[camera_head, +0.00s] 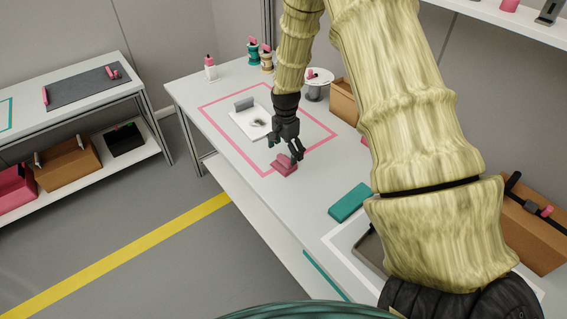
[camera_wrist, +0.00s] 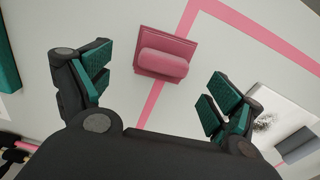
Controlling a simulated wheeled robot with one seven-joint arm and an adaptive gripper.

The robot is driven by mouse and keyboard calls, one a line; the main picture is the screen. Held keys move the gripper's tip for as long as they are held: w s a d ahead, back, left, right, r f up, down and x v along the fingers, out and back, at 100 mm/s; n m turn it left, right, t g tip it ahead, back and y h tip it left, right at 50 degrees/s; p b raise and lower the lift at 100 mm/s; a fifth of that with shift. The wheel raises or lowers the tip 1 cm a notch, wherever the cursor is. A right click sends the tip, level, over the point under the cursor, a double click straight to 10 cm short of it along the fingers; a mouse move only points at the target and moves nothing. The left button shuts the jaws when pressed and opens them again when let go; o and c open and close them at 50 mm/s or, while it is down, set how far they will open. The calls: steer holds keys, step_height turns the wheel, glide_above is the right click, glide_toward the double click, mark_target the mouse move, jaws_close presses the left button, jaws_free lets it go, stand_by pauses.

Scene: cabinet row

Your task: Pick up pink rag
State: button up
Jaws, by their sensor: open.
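The pink rag (camera_head: 284,164) is a small folded piece lying on the white table, on the near edge of the pink taped outline. In the wrist view the rag (camera_wrist: 163,58) shows as a flat square with a raised roll across it. My gripper (camera_head: 290,156) is just above and beside the rag, pointing down. In the wrist view my gripper (camera_wrist: 160,92) has its two green-padded fingers spread wide, with the rag beyond and between them. The fingers do not appear to touch it.
A white plate with a dark smudge and a grey block (camera_head: 250,119) lies inside the pink outline (camera_head: 222,133). A teal block (camera_head: 350,202) lies to the right. Bottles (camera_head: 210,68) and a brown box (camera_head: 344,99) stand farther back. My arm hides part of the table.

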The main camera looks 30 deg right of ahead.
mark_target(284, 158)
steer(key=shift+w+f+p, duration=0.15)
steer(key=shift+f+p, duration=0.35)
steer(key=shift+f, duration=0.8)
steer(key=shift+w+f+p, duration=0.1)
steer(key=shift+f+p, duration=0.4)
steer(key=shift+f, duration=0.8)
steer(key=c, duration=1)
